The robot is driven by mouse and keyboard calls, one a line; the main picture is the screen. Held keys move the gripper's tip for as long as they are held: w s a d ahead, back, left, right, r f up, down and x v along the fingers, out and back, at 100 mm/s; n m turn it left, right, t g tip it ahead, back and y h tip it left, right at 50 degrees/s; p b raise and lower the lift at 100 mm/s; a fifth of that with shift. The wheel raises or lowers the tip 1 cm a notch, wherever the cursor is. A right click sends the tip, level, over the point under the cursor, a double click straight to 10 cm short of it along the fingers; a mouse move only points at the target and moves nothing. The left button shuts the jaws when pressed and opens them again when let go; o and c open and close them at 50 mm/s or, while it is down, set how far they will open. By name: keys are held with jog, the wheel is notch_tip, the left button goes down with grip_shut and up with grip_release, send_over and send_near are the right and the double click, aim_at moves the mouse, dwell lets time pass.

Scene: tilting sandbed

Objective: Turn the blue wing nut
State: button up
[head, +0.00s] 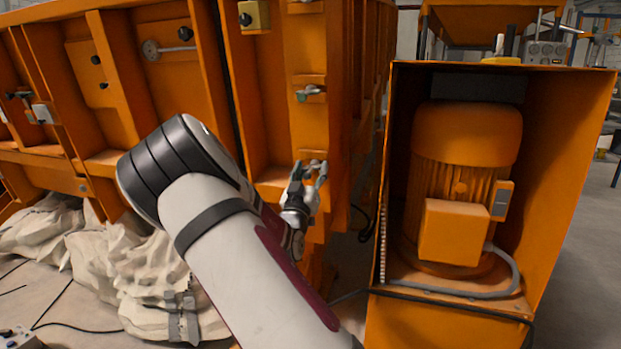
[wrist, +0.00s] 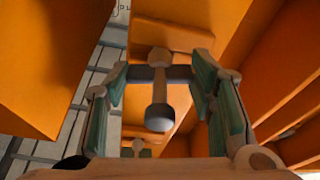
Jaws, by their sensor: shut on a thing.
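The blue wing nut (wrist: 178,73) looks dark blue-grey in the wrist view. Its crossbar spans the space between my fingertips, and a pale bolt (wrist: 157,92) with a rounded dark end passes through its middle toward the camera. My gripper (wrist: 160,76) is shut on the crossbar, with one green-padded finger at each end. In the head view my gripper (head: 309,170) is at the lower part of the orange frame's narrow upright column. There the fingers hide most of the nut, and its turn angle cannot be told.
A green-winged nut (head: 308,92) sits higher on the same column (head: 310,130). An orange housing with a motor (head: 465,190) stands close on the right. Pale sacks (head: 150,280) lie at lower left. A narrow gap separates column and housing.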

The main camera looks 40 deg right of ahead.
jog(key=shift+f+m, duration=0.15)
jog(key=shift+m, duration=0.15)
jog(key=o, duration=1.2)
jog(key=shift+c, duration=0.2)
jog(key=shift+a, duration=0.1)
jog(key=v, duration=1.2)
